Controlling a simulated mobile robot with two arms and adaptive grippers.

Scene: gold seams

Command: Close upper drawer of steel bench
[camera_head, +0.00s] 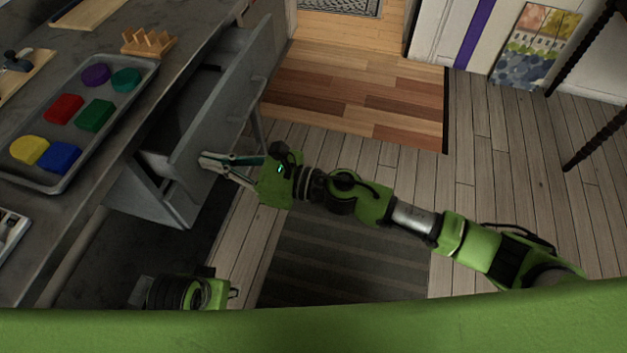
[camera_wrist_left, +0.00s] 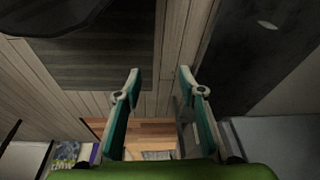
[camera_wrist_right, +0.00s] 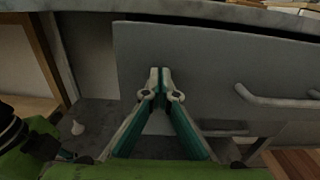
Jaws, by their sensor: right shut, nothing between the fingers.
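The steel bench (camera_head: 110,175) stands on the left, and its upper drawer (camera_head: 225,100) is pulled open, with the inside visible between the front panel and the benchtop. My right gripper (camera_head: 205,160) is at the near end of the drawer's outer face. Its fingers are together and empty. In the right wrist view, the fingertips (camera_wrist_right: 160,78) are in front of the grey drawer front (camera_wrist_right: 205,65), touching or very close; the drawer handle (camera_wrist_right: 275,100) is to their right. My left gripper (camera_wrist_left: 158,80) is open and empty above the floor; its fingers are hidden in the head view.
On the benchtop, a grey tray (camera_head: 148,72) holds several coloured blocks. A wooden rack (camera_head: 148,41) stands behind it. A dark striped mat (camera_head: 345,260) lies on the floor.

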